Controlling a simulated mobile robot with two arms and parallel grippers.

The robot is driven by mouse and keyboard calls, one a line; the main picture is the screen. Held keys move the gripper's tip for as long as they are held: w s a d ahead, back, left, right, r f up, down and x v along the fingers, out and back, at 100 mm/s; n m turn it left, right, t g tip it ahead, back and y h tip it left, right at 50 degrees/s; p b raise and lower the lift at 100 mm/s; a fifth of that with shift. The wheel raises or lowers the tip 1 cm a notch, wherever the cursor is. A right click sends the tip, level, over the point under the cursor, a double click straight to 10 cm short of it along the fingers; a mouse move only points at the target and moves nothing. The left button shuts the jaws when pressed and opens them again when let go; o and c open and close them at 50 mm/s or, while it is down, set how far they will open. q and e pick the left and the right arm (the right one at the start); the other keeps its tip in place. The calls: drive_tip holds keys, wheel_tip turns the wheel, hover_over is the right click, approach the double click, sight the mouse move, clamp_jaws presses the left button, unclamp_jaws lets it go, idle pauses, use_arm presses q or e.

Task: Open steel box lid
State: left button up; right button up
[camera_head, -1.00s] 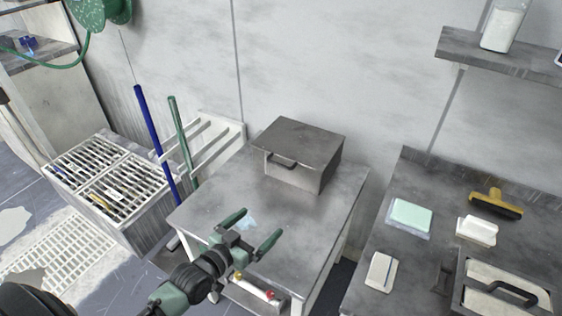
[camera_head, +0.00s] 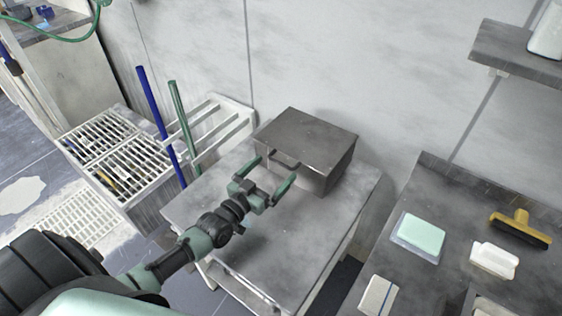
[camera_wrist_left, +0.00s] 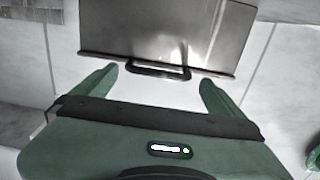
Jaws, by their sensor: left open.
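The steel box (camera_head: 312,180) stands on a grey table against the wall, with its dark lid (camera_head: 308,134) shut. A dark bar handle (camera_head: 284,160) sits at the lid's front edge. My left gripper (camera_head: 272,172) is open just in front of the box, its fingers pointing at the handle. In the left wrist view the lid (camera_wrist_left: 170,30) fills the top, and the handle (camera_wrist_left: 158,69) lies just beyond and between the open fingertips of the left gripper (camera_wrist_left: 160,88). The handle looks apart from both fingers.
The box's table (camera_head: 310,245) has bare room in front and to the right. A second table on the right holds a green pad (camera_head: 420,232), a white block (camera_head: 494,260) and a yellow-handled brush (camera_head: 520,228). Blue (camera_head: 158,120) and green (camera_head: 178,130) poles stand left of the box.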

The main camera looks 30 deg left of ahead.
sight(280, 162)
use_arm(q)
drive_tip(key=w, duration=0.3)
drive_tip(key=shift+w+d, duration=0.25)
drive_tip(key=shift+w, duration=0.3)
use_arm(e)
drive_tip(key=shift+w+d, duration=0.1)
drive_tip(key=shift+w, duration=0.6)
